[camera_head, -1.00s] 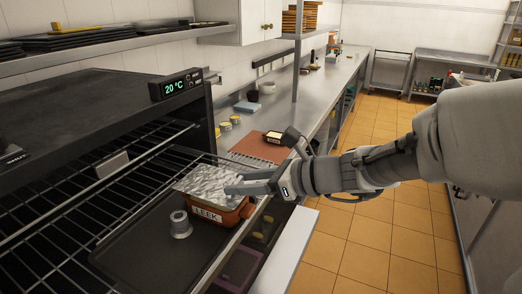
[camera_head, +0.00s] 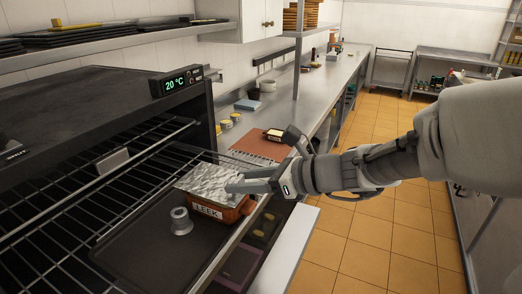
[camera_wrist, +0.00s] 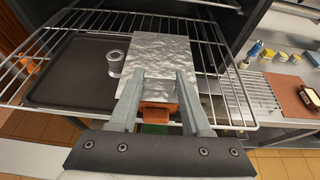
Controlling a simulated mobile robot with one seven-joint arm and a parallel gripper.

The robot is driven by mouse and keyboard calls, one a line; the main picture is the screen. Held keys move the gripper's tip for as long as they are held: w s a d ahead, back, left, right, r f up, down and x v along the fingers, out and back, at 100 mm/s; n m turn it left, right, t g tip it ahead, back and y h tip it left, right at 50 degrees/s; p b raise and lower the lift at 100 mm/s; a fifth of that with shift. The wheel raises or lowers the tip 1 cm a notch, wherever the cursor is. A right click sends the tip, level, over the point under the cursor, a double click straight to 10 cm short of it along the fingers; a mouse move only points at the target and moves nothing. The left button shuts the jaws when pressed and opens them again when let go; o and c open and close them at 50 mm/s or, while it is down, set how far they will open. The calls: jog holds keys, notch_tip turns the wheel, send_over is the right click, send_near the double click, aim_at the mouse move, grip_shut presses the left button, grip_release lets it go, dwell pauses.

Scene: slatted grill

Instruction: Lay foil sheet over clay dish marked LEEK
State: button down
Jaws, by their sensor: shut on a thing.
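The crinkled silver foil sheet (camera_head: 213,178) lies flat across the top of the orange clay dish (camera_head: 232,214), whose front label reads LEEK. The dish stands at the right edge of a dark tray. My gripper (camera_head: 232,184) is at the foil's near right part, its fingers shut on the sheet. In the wrist view the foil (camera_wrist: 158,50) reaches out beyond my fingertips (camera_wrist: 160,74), and a strip of the dish (camera_wrist: 158,114) shows between the fingers. The foil hides the inside of the dish. I cannot tell whether foil and rim touch everywhere.
A small grey metal cup (camera_head: 180,221) stands on the dark tray (camera_head: 140,255), left of the dish. A wire rack (camera_head: 85,200) spans above the tray at left. A brown board (camera_head: 262,146) with a small labelled dish lies on the counter behind. The floor at right is clear.

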jog(key=shift+f, duration=0.15)
jog(key=shift+f+b, duration=1)
jog(key=shift+c, duration=1.4)
grip_release()
jog(key=shift+r, duration=0.1)
notch_tip(320, 180, up, 7)
jog(key=p, duration=0.6)
